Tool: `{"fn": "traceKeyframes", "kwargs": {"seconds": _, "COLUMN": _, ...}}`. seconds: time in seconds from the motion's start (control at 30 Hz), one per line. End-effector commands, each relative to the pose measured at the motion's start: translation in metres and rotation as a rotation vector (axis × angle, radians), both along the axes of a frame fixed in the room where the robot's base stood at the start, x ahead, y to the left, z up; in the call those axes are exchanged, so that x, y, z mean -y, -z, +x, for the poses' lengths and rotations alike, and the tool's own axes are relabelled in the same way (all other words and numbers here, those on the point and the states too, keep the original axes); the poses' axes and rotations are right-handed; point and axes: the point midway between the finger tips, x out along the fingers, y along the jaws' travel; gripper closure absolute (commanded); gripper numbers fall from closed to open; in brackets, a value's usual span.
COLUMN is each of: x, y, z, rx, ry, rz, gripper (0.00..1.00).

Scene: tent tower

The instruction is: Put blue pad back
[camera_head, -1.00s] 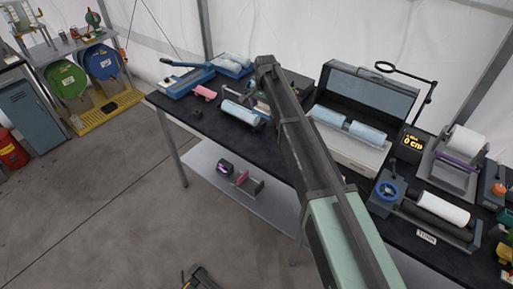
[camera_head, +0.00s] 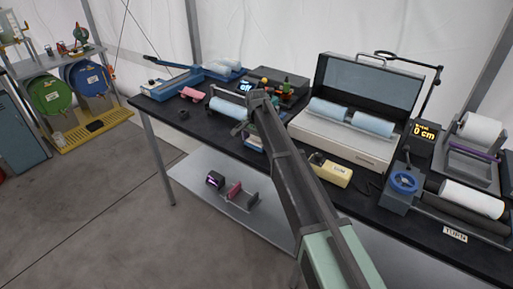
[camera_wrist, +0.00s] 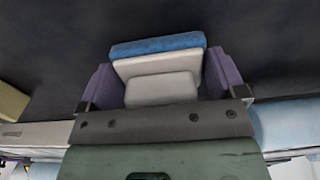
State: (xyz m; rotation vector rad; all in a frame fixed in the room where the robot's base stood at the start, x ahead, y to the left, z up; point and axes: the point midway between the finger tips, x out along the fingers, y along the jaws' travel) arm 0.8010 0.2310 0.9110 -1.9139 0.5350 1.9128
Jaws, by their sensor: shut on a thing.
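The blue pad (camera_wrist: 157,45) shows in the wrist view as a blue layer on a stepped white-grey block (camera_wrist: 162,80). My gripper (camera_wrist: 165,75) has its purple fingers on both sides of this block and is shut on it. Dark table surface shows beyond the pad; I cannot tell how high it is held. In the head view, my arm hides most of my gripper (camera_head: 255,143), which is low over the black bench, and the pad cannot be made out there.
An open case (camera_head: 345,140) with light blue rolls stands right of my arm. A yellow block (camera_head: 330,170) lies before it. A light blue roll (camera_head: 228,108) and a pink block (camera_head: 192,94) are to the left. The bench's front edge is partly clear.

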Motion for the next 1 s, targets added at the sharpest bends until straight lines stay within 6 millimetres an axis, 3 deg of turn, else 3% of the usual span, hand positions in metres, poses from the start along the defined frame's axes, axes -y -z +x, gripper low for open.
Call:
{"fn": "traceKeyframes", "kwargs": {"seconds": 0.27, "x": 0.0, "y": 0.002, "z": 0.0, "rx": 0.0, "ry": 0.0, "rz": 0.0, "gripper": 0.34}}
{"fn": "traceKeyframes", "kwargs": {"seconds": 0.3, "x": 0.0, "y": 0.001, "z": 0.0, "rx": 0.0, "ry": 0.0, "rz": 0.0, "gripper": 0.08}}
{"fn": "traceKeyframes", "kwargs": {"seconds": 0.37, "x": 0.0, "y": 0.001, "z": 0.0, "rx": 0.0, "ry": 0.0, "rz": 0.0, "gripper": 0.0}}
{"fn": "traceKeyframes", "kwargs": {"seconds": 0.67, "x": 0.0, "y": -0.006, "z": 0.0, "rx": 0.0, "ry": 0.0, "rz": 0.0, "gripper": 0.0}}
{"fn": "traceKeyframes", "kwargs": {"seconds": 0.77, "x": 0.0, "y": -0.022, "z": 0.0, "rx": 0.0, "ry": 0.0, "rz": 0.0, "gripper": 0.0}}
{"fn": "traceKeyframes", "kwargs": {"seconds": 1.0, "x": 0.0, "y": -0.084, "z": 0.0, "rx": 0.0, "ry": 0.0, "rz": 0.0, "gripper": 0.0}}
